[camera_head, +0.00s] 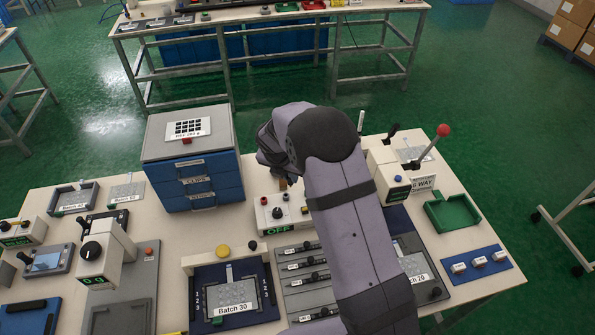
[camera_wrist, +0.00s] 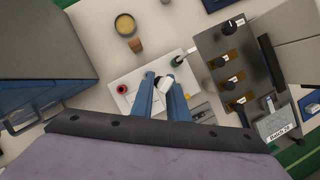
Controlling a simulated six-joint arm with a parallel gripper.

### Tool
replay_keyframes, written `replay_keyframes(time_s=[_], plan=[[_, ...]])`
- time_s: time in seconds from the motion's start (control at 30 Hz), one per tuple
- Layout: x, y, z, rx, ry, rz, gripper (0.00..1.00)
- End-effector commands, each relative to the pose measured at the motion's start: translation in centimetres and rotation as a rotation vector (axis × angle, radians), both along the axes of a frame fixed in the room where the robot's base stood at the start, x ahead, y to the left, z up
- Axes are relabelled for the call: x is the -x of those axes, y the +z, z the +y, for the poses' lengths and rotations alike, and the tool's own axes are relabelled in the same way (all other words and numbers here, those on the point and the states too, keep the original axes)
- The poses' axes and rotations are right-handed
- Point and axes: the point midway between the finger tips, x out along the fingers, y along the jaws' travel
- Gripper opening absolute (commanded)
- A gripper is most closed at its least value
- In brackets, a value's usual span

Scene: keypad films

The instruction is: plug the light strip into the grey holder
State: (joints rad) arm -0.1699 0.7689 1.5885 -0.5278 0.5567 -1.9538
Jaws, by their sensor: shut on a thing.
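My gripper shows in the wrist view (camera_wrist: 163,98), its two blue fingers reaching over a white box (camera_wrist: 118,101) with a red button. I cannot tell whether this piece is part of the light strip. In the head view my arm hides the fingertips and the piece. No grey holder can be made out for sure. A dark grey panel (camera_wrist: 208,47) with black knobs and amber plates lies to the right of the gripper in the wrist view.
Blue drawers (camera_head: 199,181) stand left of the white box (camera_head: 280,214) marked OFF. A brown block (camera_wrist: 136,46) and a yellow round thing (camera_wrist: 125,24) lie beyond it. A red-knobbed lever (camera_head: 442,131) rises at the right.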

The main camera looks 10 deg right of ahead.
Motion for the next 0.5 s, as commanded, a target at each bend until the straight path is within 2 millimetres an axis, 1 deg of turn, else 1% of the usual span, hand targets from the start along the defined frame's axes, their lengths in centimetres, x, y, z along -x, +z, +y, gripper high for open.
replay_keyframes(time_s=[0.03,0.1,0.2,0.5], plan=[[-0.7,0.1,0.3,-0.001,0.035,-0.002,0.00],[-1.3,0.2,0.6,-0.001,0.083,-0.001,0.00],[-1.9,0.4,1.0,-0.001,0.141,0.001,0.00],[-2.2,0.5,1.1,0.001,0.212,0.001,0.00]])
